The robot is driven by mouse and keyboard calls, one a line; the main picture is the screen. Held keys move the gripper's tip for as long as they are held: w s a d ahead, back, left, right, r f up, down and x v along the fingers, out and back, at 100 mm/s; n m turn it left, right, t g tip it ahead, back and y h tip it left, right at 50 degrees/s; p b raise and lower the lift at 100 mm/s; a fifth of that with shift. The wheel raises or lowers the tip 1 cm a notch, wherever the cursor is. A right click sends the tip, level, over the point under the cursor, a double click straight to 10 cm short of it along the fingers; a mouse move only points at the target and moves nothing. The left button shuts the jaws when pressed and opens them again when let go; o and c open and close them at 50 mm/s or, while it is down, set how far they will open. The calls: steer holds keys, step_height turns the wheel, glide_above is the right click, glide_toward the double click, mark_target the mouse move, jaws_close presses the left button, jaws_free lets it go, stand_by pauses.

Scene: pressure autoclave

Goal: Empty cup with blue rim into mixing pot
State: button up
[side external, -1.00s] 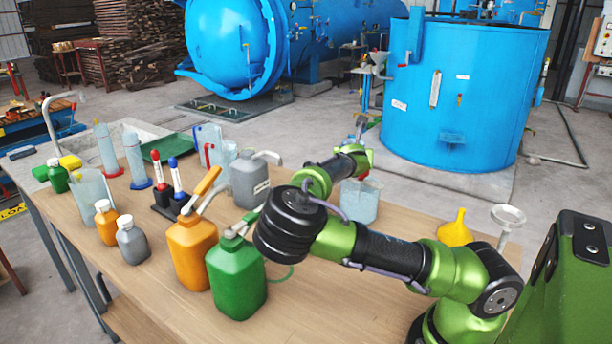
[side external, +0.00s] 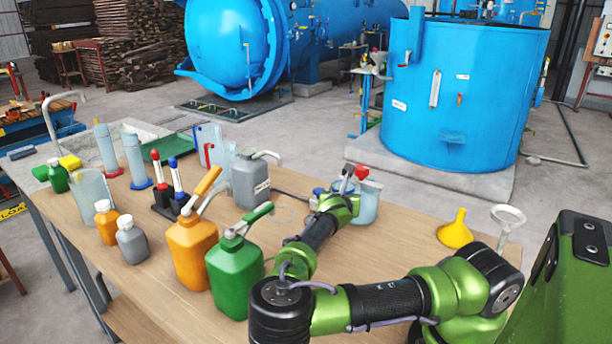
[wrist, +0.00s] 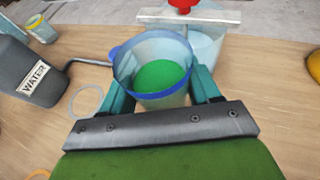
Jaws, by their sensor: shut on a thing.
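My gripper (wrist: 166,92) has its teal fingers shut on the cup with the blue rim (wrist: 149,50), one finger on each side. The cup is clear and holds bright green contents. It looks about upright; I cannot tell whether it touches the table. The clear mixing pot (wrist: 205,47) stands just beyond it to the right, with a pale bar across its top and a red knob (wrist: 185,3). In the side view the pot (side external: 366,206) is right behind my gripper (side external: 330,194), which mostly hides the cup.
The grey water jug (wrist: 32,72) stands left of the cup, its spout pointing toward it. Green (side external: 236,278) and orange (side external: 191,252) bottles stand near my arm. A yellow funnel (side external: 455,230) lies to the right. Bare wood lies between pot and funnel.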

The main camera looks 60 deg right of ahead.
steer(key=shift+d+r, duration=0.1)
steer(key=shift+d+r+y, duration=0.2)
steer(key=shift+d+y, duration=0.25)
steer(key=shift+y, duration=0.15)
steer(key=shift+d+r+m+y, duration=0.15)
steer(key=shift+d+r+y, duration=0.25)
steer(key=shift+r, duration=0.2)
steer(key=shift+d+r+m+y, duration=0.15)
steer(key=shift+d+r+y, duration=0.1)
steer(key=shift+r+y, duration=0.25)
steer(key=r+y, duration=0.1)
steer(key=y, duration=0.1)
steer(key=r+m+y, duration=0.1)
steer(key=y, duration=0.1)
steer(key=r+y, duration=0.1)
steer(key=y, duration=0.2)
steer(key=shift+d+r+m+g, duration=0.2)
steer(key=shift+d+m+g, duration=0.1)
steer(key=shift+d+g, duration=0.1)
